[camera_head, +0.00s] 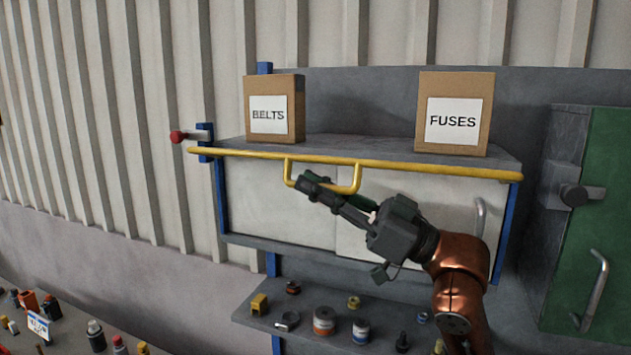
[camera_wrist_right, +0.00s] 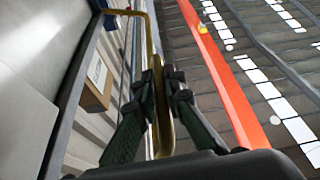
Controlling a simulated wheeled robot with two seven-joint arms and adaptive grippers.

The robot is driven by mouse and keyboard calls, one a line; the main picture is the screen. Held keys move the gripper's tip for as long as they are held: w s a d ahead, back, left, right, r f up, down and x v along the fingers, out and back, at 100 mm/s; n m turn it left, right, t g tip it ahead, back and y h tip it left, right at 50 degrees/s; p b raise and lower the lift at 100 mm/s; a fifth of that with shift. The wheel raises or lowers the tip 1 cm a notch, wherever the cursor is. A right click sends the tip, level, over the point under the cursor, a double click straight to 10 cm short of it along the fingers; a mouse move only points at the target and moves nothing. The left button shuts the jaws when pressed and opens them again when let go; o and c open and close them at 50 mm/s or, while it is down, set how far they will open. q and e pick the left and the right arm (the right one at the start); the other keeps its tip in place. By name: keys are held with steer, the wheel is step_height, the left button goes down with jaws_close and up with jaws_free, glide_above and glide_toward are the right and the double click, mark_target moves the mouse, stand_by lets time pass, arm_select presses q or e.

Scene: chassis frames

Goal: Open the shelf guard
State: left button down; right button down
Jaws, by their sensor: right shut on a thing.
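The shelf guard is a yellow bar (camera_head: 420,166) lying across the front edge of the upper shelf, nearly level in the head view. A yellow U-shaped handle (camera_head: 358,178) hangs below its middle. My right gripper (camera_head: 311,184) reaches in from the lower right and is shut on the handle's lower rung. In the right wrist view, the two dark fingers (camera_wrist_right: 163,88) clasp the yellow handle (camera_wrist_right: 151,40) from both sides. A red knob (camera_head: 177,136) on a metal pin sits by the bar's left end. My left gripper is not in view.
A BELTS box (camera_head: 296,110) and a FUSES box (camera_head: 484,115) stand on the upper shelf (camera_head: 350,148). Pale sliding doors (camera_head: 275,200) lie behind the handle. A lower shelf (camera_head: 255,318) holds several small parts. A green cabinet door (camera_head: 605,150) is at right.

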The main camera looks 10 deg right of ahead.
steer(key=shift+f, duration=0.4)
steer(key=c, duration=2)
jaws_free()
steer(key=shift+w, duration=0.1)
steer(key=v, duration=1.2)
steer(key=shift+d, duration=0.1)
